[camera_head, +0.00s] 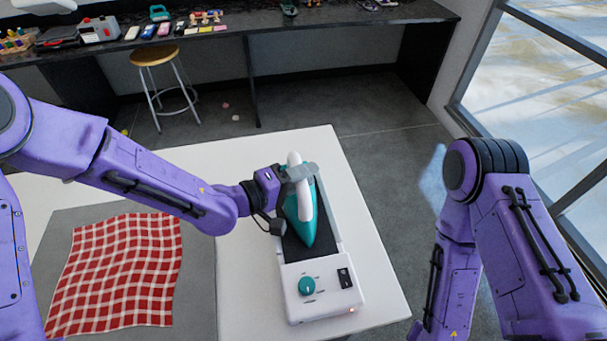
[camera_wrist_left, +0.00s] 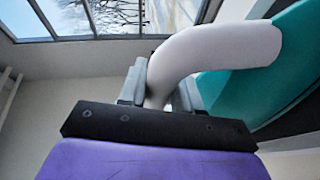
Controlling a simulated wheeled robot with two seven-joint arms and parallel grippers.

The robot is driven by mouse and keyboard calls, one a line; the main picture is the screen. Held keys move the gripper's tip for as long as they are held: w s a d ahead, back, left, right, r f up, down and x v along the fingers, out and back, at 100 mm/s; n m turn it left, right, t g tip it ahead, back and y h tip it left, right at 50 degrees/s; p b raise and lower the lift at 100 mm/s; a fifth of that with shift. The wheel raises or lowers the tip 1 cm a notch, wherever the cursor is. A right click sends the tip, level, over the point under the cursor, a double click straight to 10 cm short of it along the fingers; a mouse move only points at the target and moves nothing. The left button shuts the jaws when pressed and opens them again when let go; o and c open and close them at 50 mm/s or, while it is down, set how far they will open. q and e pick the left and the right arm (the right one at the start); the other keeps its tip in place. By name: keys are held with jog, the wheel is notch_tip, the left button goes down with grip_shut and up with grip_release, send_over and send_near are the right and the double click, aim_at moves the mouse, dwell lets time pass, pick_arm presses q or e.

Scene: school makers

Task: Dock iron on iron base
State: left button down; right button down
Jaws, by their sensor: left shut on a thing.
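The iron (camera_head: 305,225) is teal with a white handle, and its pointed tip faces the near edge of the table. It is at the iron base (camera_head: 318,292), a white unit with a dark top plate, a teal knob and a black switch. The iron lies over the dark plate; I cannot tell whether it is fully seated. My left gripper (camera_head: 298,172) is shut on the iron's white handle near its far end. In the left wrist view the handle (camera_wrist_left: 215,50) passes between the fingers, with the teal body (camera_wrist_left: 270,75) beside it. My right gripper is out of view.
The white table (camera_head: 375,295) has free room right of the base. A red checked cloth (camera_head: 115,270) lies on a grey mat (camera_head: 200,300) at left. A stool (camera_head: 155,57) and a dark counter (camera_head: 340,17) with several items stand behind. A window is at right.

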pick_arm(q)
jog(key=c, duration=1.1)
grip_release()
jog(key=shift+f, duration=0.1)
jog(key=shift+p+v, duration=0.35)
jog(key=shift+v, duration=0.55)
jog(key=p+v, duration=0.3)
jog(key=v, duration=0.6)
jog(key=shift+s+a+p, duration=0.1)
jog(key=shift+s+p, duration=0.05)
jog(key=shift+p, duration=0.25)
